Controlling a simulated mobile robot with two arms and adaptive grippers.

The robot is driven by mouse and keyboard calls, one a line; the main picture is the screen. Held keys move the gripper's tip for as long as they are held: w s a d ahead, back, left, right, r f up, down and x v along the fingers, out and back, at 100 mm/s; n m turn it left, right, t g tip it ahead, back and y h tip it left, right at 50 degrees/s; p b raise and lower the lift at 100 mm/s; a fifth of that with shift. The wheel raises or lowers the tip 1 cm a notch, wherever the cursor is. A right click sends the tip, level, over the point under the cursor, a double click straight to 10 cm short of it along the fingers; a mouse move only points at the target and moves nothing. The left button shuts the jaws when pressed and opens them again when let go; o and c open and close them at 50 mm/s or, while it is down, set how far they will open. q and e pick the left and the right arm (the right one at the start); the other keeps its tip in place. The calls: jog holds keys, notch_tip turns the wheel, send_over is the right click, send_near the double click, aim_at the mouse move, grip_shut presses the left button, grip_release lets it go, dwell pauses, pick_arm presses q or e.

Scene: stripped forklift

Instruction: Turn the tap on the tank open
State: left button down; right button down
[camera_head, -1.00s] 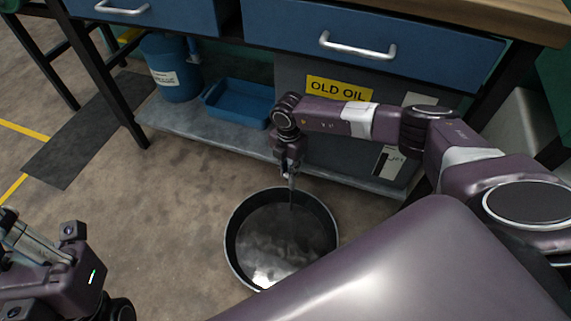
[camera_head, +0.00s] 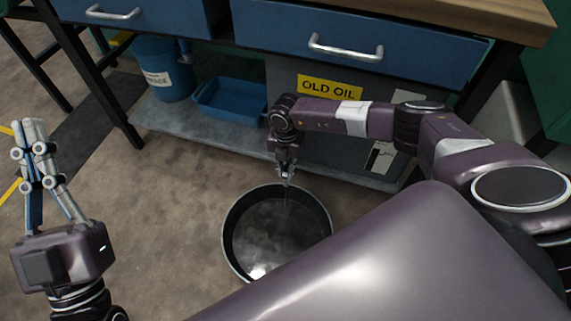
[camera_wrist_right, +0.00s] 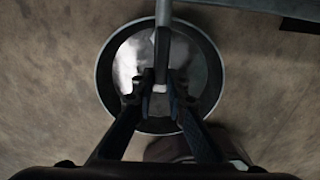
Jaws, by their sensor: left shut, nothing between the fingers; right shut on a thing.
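The tank is a dark grey box (camera_head: 290,85) under the workbench, with a yellow "OLD OIL" label (camera_head: 330,88). My right gripper (camera_head: 286,174) points down in front of it, above the pan. In the right wrist view, its fingers (camera_wrist_right: 160,106) are shut on the end of a narrow grey tap part (camera_wrist_right: 162,66). The fingers and arm hide most of the tap in the head view. A thin dark line shows below the gripper; I cannot tell whether it is liquid. My left gripper (camera_head: 35,128) is shut and empty at the left, fingers raised.
A round black pan (camera_head: 228,238) with a shiny dark inside stands on the floor below my right gripper. A blue bin (camera_head: 160,62) and a blue tray (camera_head: 230,98) stand on the low shelf (camera_head: 180,125). Blue drawers (camera_head: 400,55) hang above. The floor left of the pan is clear.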

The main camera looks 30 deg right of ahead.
aim_at(286, 172)
jog(key=shift+d, duration=0.1)
jog(key=c, duration=1.9)
grip_release()
jog(key=shift+c, duration=0.2)
notch_tip(286, 172, up, 12)
